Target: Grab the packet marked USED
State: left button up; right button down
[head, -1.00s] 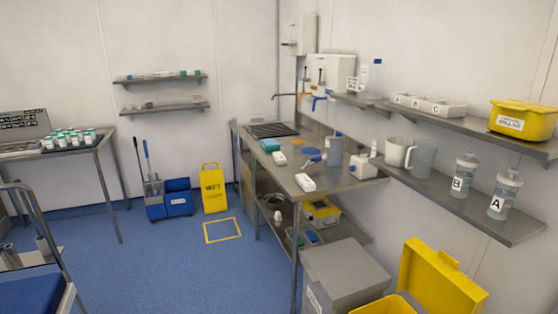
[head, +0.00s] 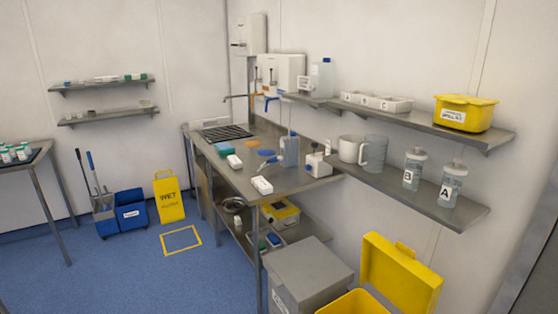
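I cannot make out any packet marked USED in the head view. Small white packs lie on the steel bench (head: 226,182): one white block (head: 262,185) near its front edge and another white block (head: 234,161) further back. A teal box (head: 223,148) lies behind them. Any lettering on these is too small to read. Neither of my grippers shows in the head view.
A grey bin (head: 306,272) and an open yellow bin (head: 401,275) stand before the bench. Wall shelves at right hold bottles B (head: 414,170) and A (head: 451,186), jugs and a yellow box (head: 465,112).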

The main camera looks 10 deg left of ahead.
aim_at(235, 162)
jog(key=i+j+z, duration=0.45)
jog(key=j+z, duration=0.15)
jog(key=j, duration=0.15)
jog(key=i+j+z, duration=0.1)
jog(key=j, duration=0.15)
jog(key=i+j+z, duration=0.1)
jog(key=j, duration=0.2)
jog(key=i+j+z, duration=0.1)
jog(key=j, duration=0.2)
jog(key=i+j, duration=0.15)
jog(key=j, duration=0.3)
jog(key=i+j, duration=0.15)
jog(key=j, duration=0.25)
jog(key=i+j, duration=0.15)
jog(key=j, duration=0.3)
jog(key=i+j+z, duration=0.1)
jog(key=j, duration=0.35)
jog(key=i+j, duration=0.15)
jog(key=j, duration=0.3)
jog(key=i+j, duration=0.1)
jog(key=j, duration=0.3)
